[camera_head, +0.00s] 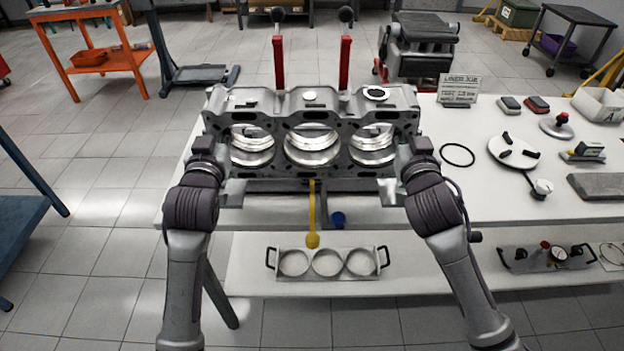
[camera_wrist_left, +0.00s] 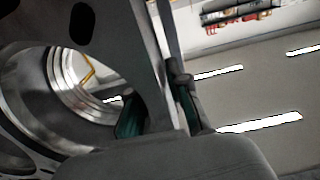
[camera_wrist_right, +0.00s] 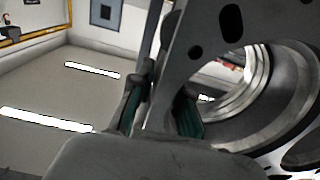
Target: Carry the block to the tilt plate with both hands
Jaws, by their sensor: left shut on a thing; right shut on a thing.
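The grey metal engine block (camera_head: 310,185) shows its three large round bores facing me in the head view, in the middle above the white table. My left gripper (camera_head: 208,150) is shut on its left end, and my right gripper (camera_head: 414,150) is shut on its right end. In the left wrist view the block wall (camera_wrist_left: 125,55) lies between the fingers; the right wrist view shows the block wall (camera_wrist_right: 195,70) likewise. A dark flat fixture (camera_head: 320,188) with a yellow lever (camera_head: 312,215) shows under the block, possibly the tilt plate, mostly hidden. I cannot tell whether the block touches it.
Two red posts (camera_head: 345,62) stand behind the block. A three-ring tray (camera_head: 327,263) sits on the lower shelf. An orange bench (camera_head: 110,60) is at back left.

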